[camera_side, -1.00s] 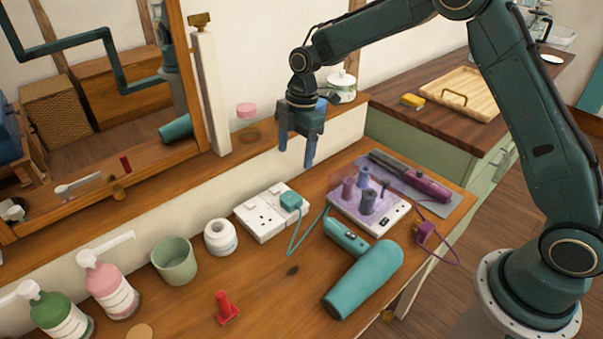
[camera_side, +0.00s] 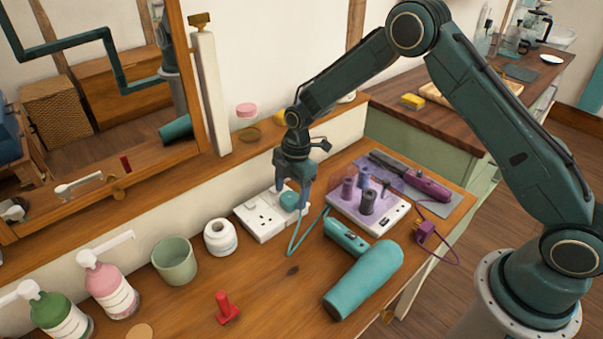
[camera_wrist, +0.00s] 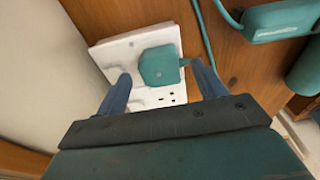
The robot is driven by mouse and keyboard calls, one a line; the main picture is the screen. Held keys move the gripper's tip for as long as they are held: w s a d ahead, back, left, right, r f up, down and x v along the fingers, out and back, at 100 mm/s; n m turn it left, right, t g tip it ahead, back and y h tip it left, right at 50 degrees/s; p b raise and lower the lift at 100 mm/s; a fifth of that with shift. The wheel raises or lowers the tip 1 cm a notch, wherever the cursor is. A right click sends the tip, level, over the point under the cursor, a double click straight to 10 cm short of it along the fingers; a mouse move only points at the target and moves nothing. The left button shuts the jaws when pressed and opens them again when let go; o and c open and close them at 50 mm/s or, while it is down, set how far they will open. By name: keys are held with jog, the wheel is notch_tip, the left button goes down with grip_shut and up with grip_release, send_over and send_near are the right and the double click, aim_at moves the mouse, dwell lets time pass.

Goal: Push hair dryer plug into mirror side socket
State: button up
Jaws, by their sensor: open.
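The teal hair dryer (camera_side: 365,278) lies on the wooden dresser top. Its teal cord runs to a teal plug (camera_side: 290,201), which sits at the right socket of the white double wall socket (camera_side: 258,218) beside the mirror. In the wrist view the plug (camera_wrist: 160,65) rests against the white socket plate (camera_wrist: 117,50); I cannot tell how deep its pins are. My gripper (camera_side: 293,203) is low over the plug, its fingers open. In the wrist view the blue fingers of my gripper (camera_wrist: 163,88) lie on both sides of the plug, apart from it.
A white hot-roller tray (camera_side: 375,222) with purple rollers stands right of the socket, near a purple curling iron (camera_side: 425,185) and a purple plug (camera_side: 427,230). A white jar (camera_side: 220,237), green cup (camera_side: 174,260) and red object (camera_side: 226,307) stand to the left. The mirror frame (camera_side: 188,80) rises behind.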

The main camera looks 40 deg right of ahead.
aim_at(291, 196)
jog(key=shift+a+f, duration=0.1)
jog(key=shift+f, duration=0.25)
jog(key=c, duration=1.1)
jog(key=shift+r, duration=0.75)
jog(key=shift+r, duration=0.35)
jog(key=shift+r, duration=0.3)
jog(key=shift+r, duration=0.75)
jog(key=shift+r, duration=0.35)
